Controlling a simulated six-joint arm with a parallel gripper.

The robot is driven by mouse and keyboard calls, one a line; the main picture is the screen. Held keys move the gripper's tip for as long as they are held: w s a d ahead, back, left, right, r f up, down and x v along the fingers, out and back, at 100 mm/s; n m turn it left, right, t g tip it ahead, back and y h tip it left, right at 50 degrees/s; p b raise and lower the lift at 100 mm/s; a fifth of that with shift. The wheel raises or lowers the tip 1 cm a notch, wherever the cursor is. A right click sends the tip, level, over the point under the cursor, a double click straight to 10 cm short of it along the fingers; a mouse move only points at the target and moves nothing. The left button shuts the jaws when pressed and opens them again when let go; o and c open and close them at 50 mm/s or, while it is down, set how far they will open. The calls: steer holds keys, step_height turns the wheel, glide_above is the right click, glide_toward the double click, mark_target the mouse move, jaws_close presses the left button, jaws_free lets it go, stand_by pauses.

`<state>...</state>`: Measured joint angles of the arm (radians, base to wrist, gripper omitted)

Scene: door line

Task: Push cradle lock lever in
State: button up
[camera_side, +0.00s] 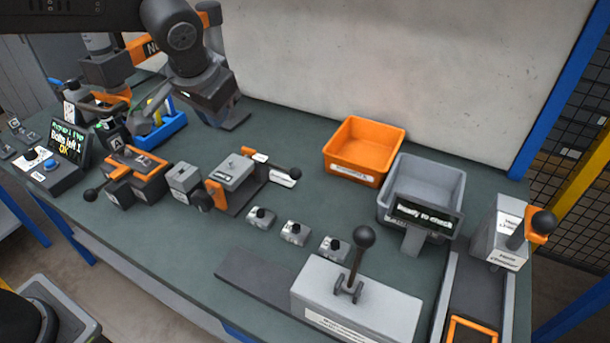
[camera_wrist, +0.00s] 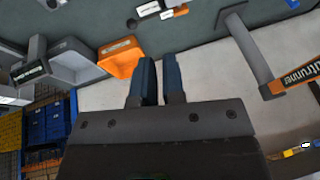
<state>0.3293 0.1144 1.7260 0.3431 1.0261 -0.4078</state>
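In the side view, a fixture with a grey housing (camera_side: 232,172) sits mid-bench between orange and grey parts. A black-knobbed lever (camera_side: 294,174) sticks out at its right. An orange-and-dark fixture (camera_side: 137,168) to its left has another black-knobbed lever (camera_side: 91,195). I cannot read which one is labelled as the cradle. My gripper (camera_side: 236,118) is above the back of the bench, behind the grey housing and apart from both levers. In the wrist view, its two blue-grey fingers (camera_wrist: 158,62) stand slightly apart with nothing between them.
An orange bin (camera_side: 362,150) and a grey bin (camera_side: 425,185) stand at the back right, a display reading "Ready to check" (camera_side: 427,215) in front. A grey block with an upright knobbed lever (camera_side: 355,300) is at the front.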

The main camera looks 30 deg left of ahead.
mark_target(291, 173)
steer(key=shift+y, duration=0.6)
steer(key=w+d+f, duration=0.4)
steer(key=w+d, duration=0.1)
steer(key=w+d+f, duration=0.2)
steer(key=d, duration=0.1)
steer(key=shift+w+d+f, duration=0.15)
steer(key=shift+w+f, duration=0.05)
steer(key=shift+f, duration=0.2)
jaws_close()
steer(key=w+d+f+y, duration=0.1)
steer(key=w+d+f, duration=0.2)
steer(key=d+f, duration=0.45)
steer(key=shift+m+t, duration=0.3)
steer(key=shift+t, duration=0.1)
steer(key=x, duration=0.4)
steer(key=a+x, duration=0.1)
steer(key=x, duration=0.3)
steer(key=a+r+x, duration=0.1)
steer(key=x, duration=0.3)
steer(key=shift+a+f, duration=0.15)
steer(key=shift+f, duration=0.05)
steer(key=shift+w+a+f, duration=0.1)
steer(key=shift+w+a, duration=0.05)
steer(key=shift+a, duration=0.3)
steer(key=shift+a, duration=1.75)
